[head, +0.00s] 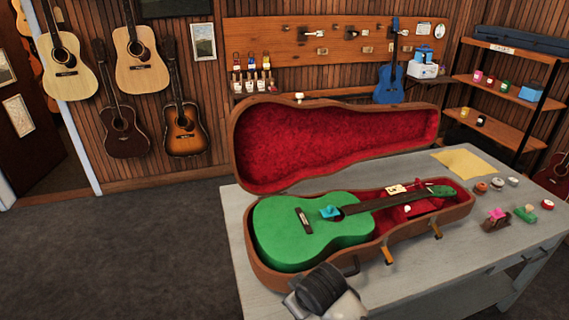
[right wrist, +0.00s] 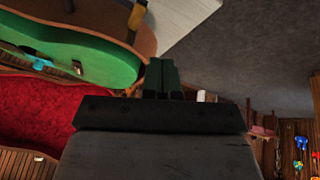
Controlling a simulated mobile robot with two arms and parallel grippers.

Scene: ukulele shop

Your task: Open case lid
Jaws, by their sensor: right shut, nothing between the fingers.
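The brown guitar case (head: 259,262) lies on the grey table with its lid (head: 236,155) standing open, tilted back on the far side. Its red lining shows. A green ukulele (head: 290,225) lies in the case, with a small blue item (head: 330,211) on it. Latches (head: 387,255) hang on the near side. My right arm's end shows at the bottom of the head view, close to the case's near side. In the right wrist view my right gripper (right wrist: 161,78) is shut and empty, beside the case body and ukulele (right wrist: 60,45). My left gripper is out of view.
The grey table (head: 400,290) has free room in front of the case. A yellow cloth (head: 464,163), small round tins (head: 481,187) and other small items lie at the right. Instruments hang on the back wall; shelves (head: 500,95) stand at right.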

